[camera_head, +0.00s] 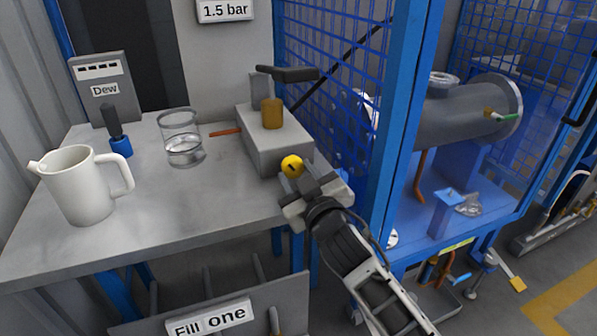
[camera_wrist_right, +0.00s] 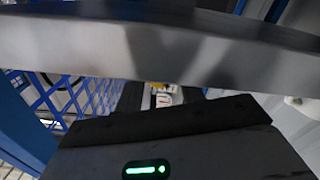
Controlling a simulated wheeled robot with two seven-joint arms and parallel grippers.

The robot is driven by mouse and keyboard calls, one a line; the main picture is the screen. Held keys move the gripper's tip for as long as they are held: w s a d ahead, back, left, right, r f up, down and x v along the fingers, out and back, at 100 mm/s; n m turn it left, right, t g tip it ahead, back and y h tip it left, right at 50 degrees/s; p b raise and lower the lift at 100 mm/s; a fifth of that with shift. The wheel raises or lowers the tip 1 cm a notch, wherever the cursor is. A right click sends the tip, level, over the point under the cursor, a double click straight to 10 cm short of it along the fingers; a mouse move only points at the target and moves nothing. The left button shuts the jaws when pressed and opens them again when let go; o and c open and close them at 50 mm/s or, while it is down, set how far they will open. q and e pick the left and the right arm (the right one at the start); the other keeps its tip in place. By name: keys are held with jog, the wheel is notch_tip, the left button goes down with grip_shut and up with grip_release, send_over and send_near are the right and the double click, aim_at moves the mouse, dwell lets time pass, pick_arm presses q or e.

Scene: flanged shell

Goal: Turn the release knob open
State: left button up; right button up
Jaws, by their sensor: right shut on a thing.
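The yellow round knob (camera_head: 291,166), with a dark mark on its face, sits on the front of a grey box (camera_head: 262,148) at the table's right end. It looks like the release knob. My right gripper (camera_head: 303,182) reaches up from the lower right and is shut at the knob, with the knob's face showing above the fingers. The exact finger contact is partly hidden. My left gripper is not in view.
The table (camera_head: 180,205) holds a white jug (camera_head: 80,188), a glass beaker (camera_head: 181,140) and a blue-based tool (camera_head: 120,146). A black lever (camera_head: 287,74) and brass cylinder (camera_head: 271,113) top the box. A blue mesh cage (camera_head: 400,110) with a grey flanged vessel (camera_head: 455,112) stands right.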

dwell(0.4)
jog(key=o, duration=1)
jog(key=shift+c, duration=0.2)
jog(key=shift+s, duration=0.1)
jog(key=v, duration=1.5)
jog(key=shift+s+p, duration=0.35)
jog(key=shift+p, duration=0.1)
jog(key=shift+d, duration=0.15)
